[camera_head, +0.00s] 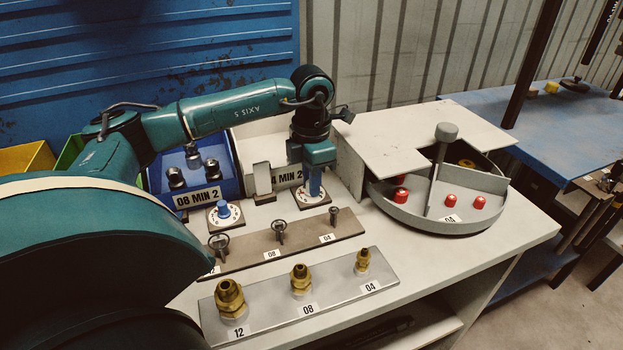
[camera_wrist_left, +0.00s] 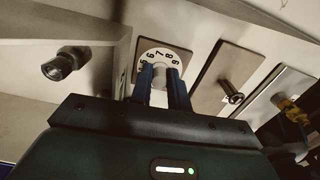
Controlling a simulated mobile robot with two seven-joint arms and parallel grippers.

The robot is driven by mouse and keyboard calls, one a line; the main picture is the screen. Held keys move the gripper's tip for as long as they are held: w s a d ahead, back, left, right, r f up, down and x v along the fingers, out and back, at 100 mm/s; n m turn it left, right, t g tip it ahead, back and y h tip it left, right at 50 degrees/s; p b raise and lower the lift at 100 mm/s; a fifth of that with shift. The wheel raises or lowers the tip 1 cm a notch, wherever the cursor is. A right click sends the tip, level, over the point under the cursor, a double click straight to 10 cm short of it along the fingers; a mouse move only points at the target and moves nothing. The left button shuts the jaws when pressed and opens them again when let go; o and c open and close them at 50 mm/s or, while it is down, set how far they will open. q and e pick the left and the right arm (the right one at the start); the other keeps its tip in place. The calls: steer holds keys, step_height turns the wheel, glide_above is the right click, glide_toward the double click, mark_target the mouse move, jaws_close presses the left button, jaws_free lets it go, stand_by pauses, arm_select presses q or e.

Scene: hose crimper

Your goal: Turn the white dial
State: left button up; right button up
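The white dial (camera_head: 311,197) is a round scale plate on the bench, in front of a white bin (camera_head: 291,175). My left gripper (camera_head: 314,192) points straight down over it and hides its knob in the head view. In the left wrist view the dial plate (camera_wrist_left: 158,53) shows black numbers, and a pale knob (camera_wrist_left: 167,76) stands between the two blue fingers of the left gripper (camera_wrist_left: 162,78). The fingers are on both sides of the knob; whether they press on it is not clear. My right gripper is in neither view.
A second dial with a blue knob (camera_head: 223,210) stands to the left by a blue bin (camera_head: 230,165). In front are a brown strip with pins (camera_head: 300,238) and a metal plate with brass fittings (camera_head: 265,322). A round grey tray (camera_head: 447,208) is on the right.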

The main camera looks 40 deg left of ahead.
arm_select(q)
steer(key=o, duration=0.4)
steer(key=shift+o, duration=0.2)
step_height(320, 180, up, 13)
steer(key=p, duration=0.1)
stand_by(0.7)
